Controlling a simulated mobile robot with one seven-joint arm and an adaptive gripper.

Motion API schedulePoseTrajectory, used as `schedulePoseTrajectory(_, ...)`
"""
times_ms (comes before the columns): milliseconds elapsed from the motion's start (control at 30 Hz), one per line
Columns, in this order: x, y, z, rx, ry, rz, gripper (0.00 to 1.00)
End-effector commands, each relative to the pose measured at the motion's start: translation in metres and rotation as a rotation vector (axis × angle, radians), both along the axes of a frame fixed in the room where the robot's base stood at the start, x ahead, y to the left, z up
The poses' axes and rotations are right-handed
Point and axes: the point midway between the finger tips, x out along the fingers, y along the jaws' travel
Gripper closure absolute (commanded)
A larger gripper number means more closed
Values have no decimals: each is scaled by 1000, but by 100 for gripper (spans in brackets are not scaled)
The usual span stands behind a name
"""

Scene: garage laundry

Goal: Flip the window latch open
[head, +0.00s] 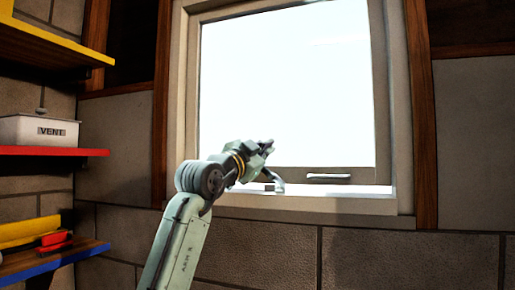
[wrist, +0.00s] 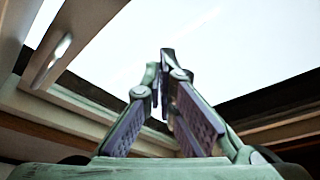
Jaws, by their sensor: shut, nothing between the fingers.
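The window (head: 285,85) has a pale frame and a bright pane. A small grey curved piece (head: 277,181), which looks like the latch lever, stands at the bottom of the sash just below my gripper, partly hidden by it. A silver bar handle (head: 328,176) lies level on the bottom rail to its right; a bar like it also shows at upper left in the wrist view (wrist: 60,47). My gripper (head: 268,146) is in front of the lower pane, above the curved piece. Its fingers (wrist: 165,58) are together and empty. I cannot tell whether it touches the curved piece.
The window sill (head: 330,203) juts out below the sash. Shelves stand at the left: a yellow one, a red one (head: 60,151) with a white VENT box (head: 38,131), and a blue-edged one (head: 60,260). The wall right of the window is clear.

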Motion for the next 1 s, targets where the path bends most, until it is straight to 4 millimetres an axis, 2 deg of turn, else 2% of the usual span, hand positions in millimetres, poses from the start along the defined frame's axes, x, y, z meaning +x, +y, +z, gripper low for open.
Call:
schedulePoseTrajectory(33, 9, -6, 8, 0, 1, -1, 100)
schedulePoseTrajectory(167, 31, -18, 14, -1, 0, 0, 100)
schedulePoseTrajectory(200, 32, -9, 2, -3, 3, 4, 100)
schedulePoseTrajectory(433, 35, 5, -18, -1, 0, 0, 100)
schedulePoseTrajectory(1000, 35, 6, -23, -7, 0, -1, 100)
